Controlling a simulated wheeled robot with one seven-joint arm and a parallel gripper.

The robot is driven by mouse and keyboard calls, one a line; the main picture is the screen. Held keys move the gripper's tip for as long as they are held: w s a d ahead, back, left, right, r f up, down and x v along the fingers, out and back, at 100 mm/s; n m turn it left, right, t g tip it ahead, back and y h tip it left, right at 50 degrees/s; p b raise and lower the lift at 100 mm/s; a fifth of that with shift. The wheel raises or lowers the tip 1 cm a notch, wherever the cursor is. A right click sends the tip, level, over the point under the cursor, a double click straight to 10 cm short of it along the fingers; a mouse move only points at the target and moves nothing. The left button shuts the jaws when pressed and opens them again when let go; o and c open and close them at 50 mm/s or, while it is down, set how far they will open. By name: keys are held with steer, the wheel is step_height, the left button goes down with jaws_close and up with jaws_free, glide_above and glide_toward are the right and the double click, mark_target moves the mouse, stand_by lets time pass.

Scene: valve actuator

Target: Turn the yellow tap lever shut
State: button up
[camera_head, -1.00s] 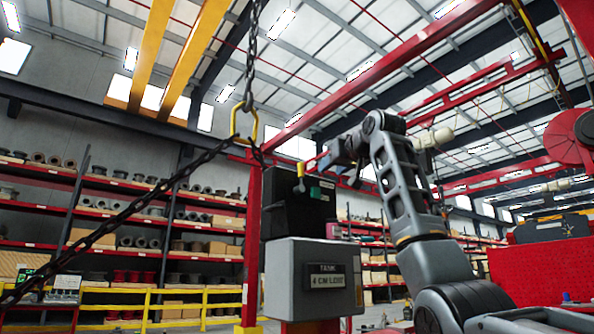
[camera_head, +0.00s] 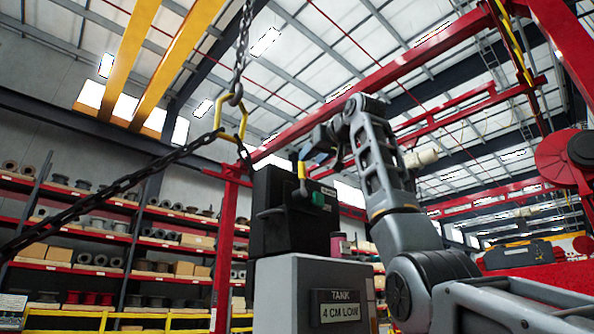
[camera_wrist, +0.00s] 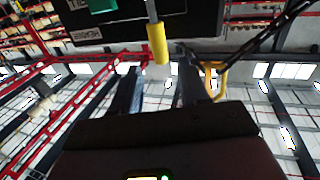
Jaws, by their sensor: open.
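The yellow tap lever (camera_head: 302,170) stands upright at the front of a dark box (camera_head: 285,225) in the head view. In the wrist view its yellow grip (camera_wrist: 158,48) sits on a grey rod coming from the top edge. My gripper (camera_head: 318,148) is to the upper right of the lever in the head view. In the wrist view my open gripper (camera_wrist: 159,68) has a dark finger to each side of the lever's end in the picture. Whether the grip is between the fingers in depth or beyond them, I cannot tell. No contact is visible.
A grey tank (camera_head: 318,282) with a label stands below the dark box. A chain with a yellow link (camera_head: 233,122) hangs to the left. A red post (camera_head: 226,240) stands behind.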

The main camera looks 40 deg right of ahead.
mark_target(303, 164)
steer(key=p+x, duration=0.2)
steer(key=x, duration=0.4)
steer(key=shift+r+p, duration=0.1)
steer(key=shift+p, duration=0.2)
steer(key=shift+w+d, duration=0.15)
steer(key=shift+w, duration=0.35)
jaws_close()
